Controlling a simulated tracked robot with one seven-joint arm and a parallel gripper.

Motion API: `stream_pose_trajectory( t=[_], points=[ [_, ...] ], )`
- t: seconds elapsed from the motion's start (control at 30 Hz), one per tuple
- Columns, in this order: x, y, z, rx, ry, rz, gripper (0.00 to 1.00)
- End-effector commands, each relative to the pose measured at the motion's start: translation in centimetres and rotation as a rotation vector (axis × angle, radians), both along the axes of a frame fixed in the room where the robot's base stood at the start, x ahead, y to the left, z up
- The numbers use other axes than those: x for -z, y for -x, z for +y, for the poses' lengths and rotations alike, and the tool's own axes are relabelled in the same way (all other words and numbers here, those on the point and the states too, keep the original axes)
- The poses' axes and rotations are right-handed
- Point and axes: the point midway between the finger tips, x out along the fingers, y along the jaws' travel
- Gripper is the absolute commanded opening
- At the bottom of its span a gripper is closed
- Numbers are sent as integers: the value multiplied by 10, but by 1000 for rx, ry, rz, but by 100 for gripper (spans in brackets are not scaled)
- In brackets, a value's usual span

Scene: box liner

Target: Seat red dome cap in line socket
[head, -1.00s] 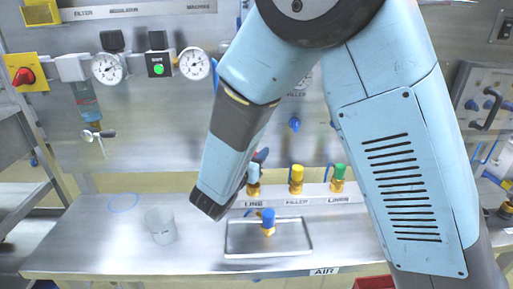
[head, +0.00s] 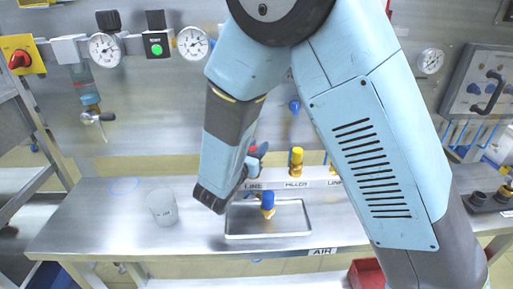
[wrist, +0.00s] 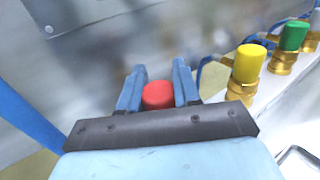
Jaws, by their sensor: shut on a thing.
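The red dome cap (wrist: 158,95) sits between the two blue fingers of my gripper (wrist: 158,78) in the wrist view. The fingers are shut on it, one at each side. In the head view a small bit of the red cap (head: 253,149) shows at my gripper (head: 258,153), above the LINE label (head: 253,186) on the shelf. The line socket is largely hidden behind my gripper and forearm in the head view. I cannot make it out in the wrist view. I cannot tell whether the cap touches the socket.
A yellow-capped fitting (wrist: 245,65) and a green-capped one (wrist: 293,37) stand right of my gripper. A metal tray (head: 290,228) holds a blue-capped brass fitting (head: 267,203). A clear cup (head: 162,207) stands left on the bench. The back panel carries gauges (head: 105,49).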

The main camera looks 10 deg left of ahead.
Motion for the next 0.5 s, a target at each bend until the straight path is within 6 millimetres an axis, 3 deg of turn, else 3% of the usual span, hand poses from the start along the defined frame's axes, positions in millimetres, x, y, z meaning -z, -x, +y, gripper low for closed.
stream_pose_trajectory(
  t=[0.5],
  points=[
    [4, 0, 0, 0, -1, 0, 3]
  ],
)
